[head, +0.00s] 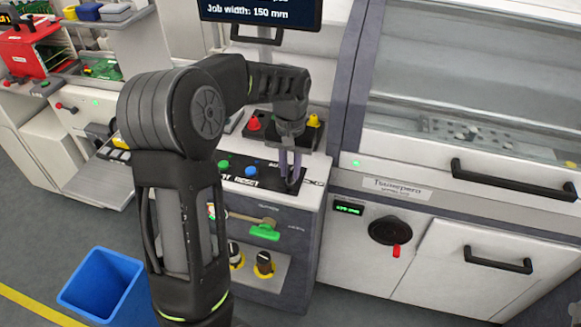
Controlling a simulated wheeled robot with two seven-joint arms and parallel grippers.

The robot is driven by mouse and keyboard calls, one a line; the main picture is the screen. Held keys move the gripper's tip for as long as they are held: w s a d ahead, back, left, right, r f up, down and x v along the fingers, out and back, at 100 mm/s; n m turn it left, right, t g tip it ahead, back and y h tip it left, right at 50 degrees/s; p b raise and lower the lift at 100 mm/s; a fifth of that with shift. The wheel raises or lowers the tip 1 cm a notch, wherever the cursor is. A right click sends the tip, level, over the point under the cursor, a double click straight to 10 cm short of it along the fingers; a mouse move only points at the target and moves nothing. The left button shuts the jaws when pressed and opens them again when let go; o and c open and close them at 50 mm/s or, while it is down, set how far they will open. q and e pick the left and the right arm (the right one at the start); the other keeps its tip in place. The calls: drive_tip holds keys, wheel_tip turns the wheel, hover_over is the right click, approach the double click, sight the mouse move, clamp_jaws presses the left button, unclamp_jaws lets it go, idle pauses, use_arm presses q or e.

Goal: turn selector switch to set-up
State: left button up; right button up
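My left gripper (290,185) points down over the right part of the dark button panel (275,187) on the machine's front ledge. Its two fingers are close together at the panel surface. I cannot tell whether they are shut on anything. No selector switch shows clearly; the part of the panel under the fingertips is hidden by them. On the panel to the left are a green button (223,164) and a blue button (251,171), near lettering that reads RESET. My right gripper is not in view.
A red mushroom button (254,123) and a yellow one (313,120) stand behind the gripper. A monitor (262,12) hangs above. A rotary switch with a red lever (390,231) is right. A blue bin (100,284) stands left.

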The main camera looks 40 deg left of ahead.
use_arm(q)
clamp_jaws()
drive_tip(key=shift+m, duration=0.4)
drive_tip(key=m+b, duration=0.1)
drive_tip(key=m, duration=1)
idle(0.5)
idle(0.4)
drive_tip(key=shift+o, duration=1.8)
unclamp_jaws()
drive_tip(key=shift+r, duration=0.1)
